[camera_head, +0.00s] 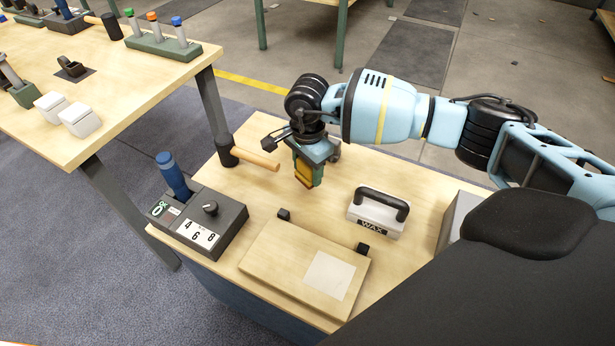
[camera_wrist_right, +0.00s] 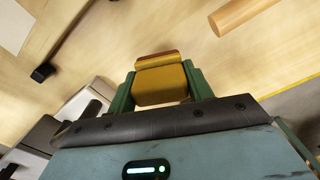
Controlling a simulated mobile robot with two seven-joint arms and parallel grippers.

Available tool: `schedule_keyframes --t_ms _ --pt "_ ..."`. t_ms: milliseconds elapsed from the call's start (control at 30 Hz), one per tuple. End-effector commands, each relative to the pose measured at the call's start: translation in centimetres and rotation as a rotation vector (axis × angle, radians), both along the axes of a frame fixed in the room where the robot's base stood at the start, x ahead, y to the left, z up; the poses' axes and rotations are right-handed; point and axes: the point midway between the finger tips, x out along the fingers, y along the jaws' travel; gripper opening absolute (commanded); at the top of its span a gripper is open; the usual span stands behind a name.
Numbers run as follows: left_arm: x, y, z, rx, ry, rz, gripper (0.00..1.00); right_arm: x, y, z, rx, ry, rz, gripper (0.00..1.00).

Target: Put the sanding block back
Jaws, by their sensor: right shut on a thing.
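The sanding block (camera_head: 303,172) is a yellow-orange block with a brownish end. My right gripper (camera_head: 308,178) is shut on it and holds it over the far part of the near wooden bench (camera_head: 258,212). In the right wrist view the block (camera_wrist_right: 160,84) sits between the two green fingers (camera_wrist_right: 160,92). I cannot tell the exact gap between the block and the bench top. A pale square (camera_head: 328,275) lies on a raised wooden board (camera_head: 285,258) at the front of the bench. My left gripper is not in view.
A hammer (camera_head: 250,152) lies left of the gripper. A white box marked WAX with a black handle (camera_head: 378,212) is at right. A dark control box with a blue lever (camera_head: 205,222) stands at left. Black stops (camera_head: 284,214) edge the board. Another bench (camera_head: 130,75) is far left.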

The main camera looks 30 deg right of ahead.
Motion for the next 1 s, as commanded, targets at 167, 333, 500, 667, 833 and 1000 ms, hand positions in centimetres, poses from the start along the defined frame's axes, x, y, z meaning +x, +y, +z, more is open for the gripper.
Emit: schedule_keyframes --t_ms 167,333,500,667,833,1000 --pt "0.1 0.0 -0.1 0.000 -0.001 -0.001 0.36 -0.1 0.0 -1.9 -0.001 0.005 0.000 0.26" --pt "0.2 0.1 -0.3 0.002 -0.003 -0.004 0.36 -0.1 0.0 -3.5 0.000 0.003 -0.001 0.26" --pt "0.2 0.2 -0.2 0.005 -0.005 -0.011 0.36 0.0 0.0 -3.5 0.000 0.001 -0.001 0.26" --pt "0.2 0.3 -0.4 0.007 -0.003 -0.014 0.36 -0.1 0.0 -3.8 0.000 0.002 -0.001 0.26" --pt "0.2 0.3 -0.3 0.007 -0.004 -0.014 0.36 -0.1 0.0 -3.8 -0.001 0.002 -0.001 0.66" --pt "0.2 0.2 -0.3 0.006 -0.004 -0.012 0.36 -0.1 0.0 -3.8 -0.001 0.002 -0.001 0.72"
